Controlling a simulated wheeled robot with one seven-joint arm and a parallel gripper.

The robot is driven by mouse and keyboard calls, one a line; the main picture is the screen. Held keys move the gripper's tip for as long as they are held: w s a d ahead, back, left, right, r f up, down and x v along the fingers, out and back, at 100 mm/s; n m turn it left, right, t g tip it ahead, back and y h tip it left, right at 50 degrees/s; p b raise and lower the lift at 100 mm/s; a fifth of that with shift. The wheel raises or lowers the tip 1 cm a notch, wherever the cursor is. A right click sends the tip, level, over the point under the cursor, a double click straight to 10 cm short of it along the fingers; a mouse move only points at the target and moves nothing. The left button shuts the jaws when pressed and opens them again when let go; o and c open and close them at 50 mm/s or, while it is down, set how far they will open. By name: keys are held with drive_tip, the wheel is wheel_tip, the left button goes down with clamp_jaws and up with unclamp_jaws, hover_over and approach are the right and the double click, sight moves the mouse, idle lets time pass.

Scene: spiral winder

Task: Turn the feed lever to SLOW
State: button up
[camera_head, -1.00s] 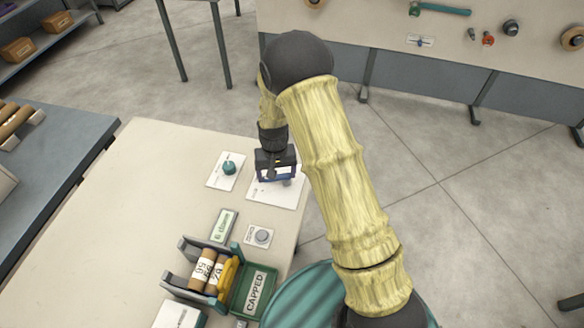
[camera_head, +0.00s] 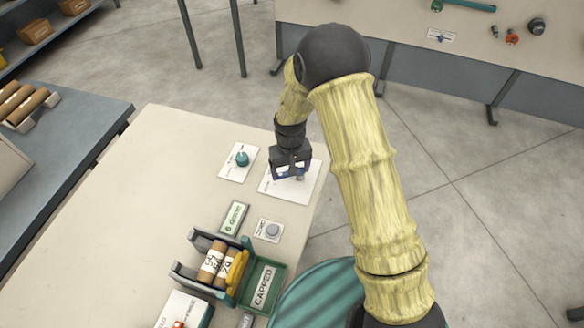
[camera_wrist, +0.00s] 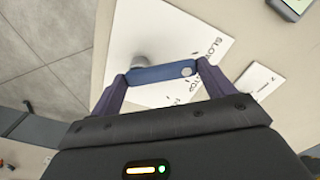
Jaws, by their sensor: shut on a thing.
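The feed lever is a blue bar (camera_wrist: 160,74) with a grey round spot near its right end. In the wrist view it lies across between the two purple fingers of my gripper (camera_wrist: 161,88), which is shut on it. A grey round post (camera_wrist: 143,61) shows just behind the bar. The white lever plate (camera_wrist: 165,30) carries printed words; SLOW and STOP seem to be on its right side, partly cut off by the lever and finger. In the head view my gripper (camera_head: 291,172) is over the plate (camera_head: 308,183) and hides most of the lever.
A teal knob (camera_head: 241,159) on a white card is left of the lever plate. A green display (camera_head: 233,217) and a grey button (camera_head: 272,231) are nearer. A rack of brown rolls (camera_head: 213,262) stands beside a green CAPPED tray (camera_head: 277,262). The table's left part is clear.

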drive_tip(key=o, duration=1.3)
wheel_tip(320, 180, up, 18)
drive_tip(key=shift+f+b, duration=0.25)
drive_tip(key=shift+b, duration=0.6)
drive_tip(key=shift+d, duration=0.1)
drive_tip(key=s+d+m+t, duration=0.1)
drive_tip(key=s+d, duration=0.3)
drive_tip(key=d, duration=0.2)
drive_tip(key=s+d+m, duration=0.2)
drive_tip(key=s+d, duration=0.3)
drive_tip(key=d, duration=0.2)
drive_tip(key=s+d+m+t, duration=0.1)
drive_tip(key=s+d, duration=0.4)
drive_tip(key=d, duration=0.2)
drive_tip(key=shift+s+d+m+t, duration=0.1)
drive_tip(key=shift+s+m+t, duration=0.05)
drive_tip(key=shift+m+t, duration=0.15)
